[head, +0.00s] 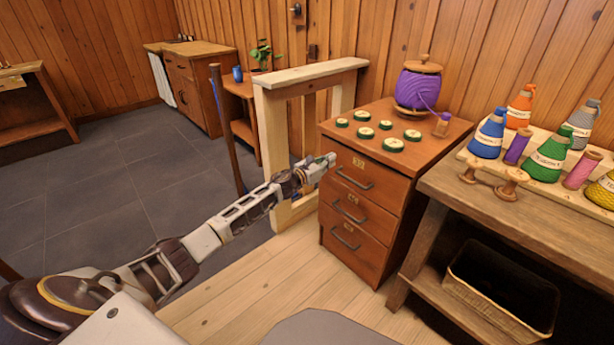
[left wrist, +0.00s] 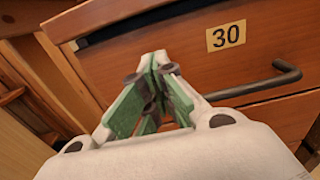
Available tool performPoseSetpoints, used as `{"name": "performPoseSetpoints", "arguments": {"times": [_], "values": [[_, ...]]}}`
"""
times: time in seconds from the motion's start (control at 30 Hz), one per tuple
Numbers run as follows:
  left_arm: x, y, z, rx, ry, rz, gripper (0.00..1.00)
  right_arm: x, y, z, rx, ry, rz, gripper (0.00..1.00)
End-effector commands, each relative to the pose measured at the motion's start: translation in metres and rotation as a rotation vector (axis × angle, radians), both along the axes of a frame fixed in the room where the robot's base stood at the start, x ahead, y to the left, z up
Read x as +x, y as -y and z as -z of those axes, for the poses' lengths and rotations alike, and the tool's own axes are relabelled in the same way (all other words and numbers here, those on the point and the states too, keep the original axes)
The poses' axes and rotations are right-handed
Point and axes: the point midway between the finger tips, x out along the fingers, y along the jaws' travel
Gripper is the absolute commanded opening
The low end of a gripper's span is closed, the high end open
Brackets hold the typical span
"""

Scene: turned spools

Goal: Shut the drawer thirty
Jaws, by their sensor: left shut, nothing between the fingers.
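The drawer thirty (head: 376,187) is the top drawer of a brown wooden cabinet (head: 330,225). Its front carries a yellow label reading 30 and a dark bar handle (head: 353,178). Its front looks set slightly forward of the drawers below; how far it stands out is hard to tell. In the left wrist view the drawer front (left wrist: 185,65) fills the upper part, with a dark gap along its upper left edge. My left gripper (head: 329,159) is shut and empty, its green-padded fingertips (left wrist: 156,66) at the drawer front, left of the label and handle. Contact cannot be told.
Several green-rimmed discs (head: 366,132) and a purple yarn spool (head: 417,88) sit on the cabinet top. A pale wooden frame (head: 268,130) stands close left of the cabinet, beside my left arm. A workbench (head: 510,212) with cones of thread stands at the right.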

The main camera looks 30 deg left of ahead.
Motion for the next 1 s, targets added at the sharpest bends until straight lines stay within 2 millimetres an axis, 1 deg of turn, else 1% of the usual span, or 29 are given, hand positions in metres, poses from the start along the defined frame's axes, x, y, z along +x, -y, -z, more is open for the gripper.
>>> {"name": "performPoseSetpoints", "arguments": {"times": [0.23, 0.5, 0.67, 0.9, 1.0], "values": [[-0.007, -0.004, 0.000, -0.001, 0.000, 0.000, 0.00, -0.002, 0.001, 0.000, -0.004, -0.007, -0.001, 0.40], [-0.017, -0.007, 0.000, 0.000, -0.001, 0.000, 0.00, -0.002, 0.002, -0.006, -0.014, -0.011, -0.004, 0.40], [-0.027, -0.011, 0.000, -0.001, -0.001, 0.000, 0.00, -0.004, 0.004, -0.010, -0.022, -0.023, -0.007, 0.40], [-0.044, -0.017, 0.000, -0.001, -0.001, 0.001, 0.00, -0.002, 0.005, -0.023, -0.031, -0.026, -0.011, 0.40], [-0.051, -0.020, 0.000, -0.001, -0.001, 0.000, 0.00, -0.003, 0.006, -0.024, -0.036, -0.032, -0.012, 0.40]]}}
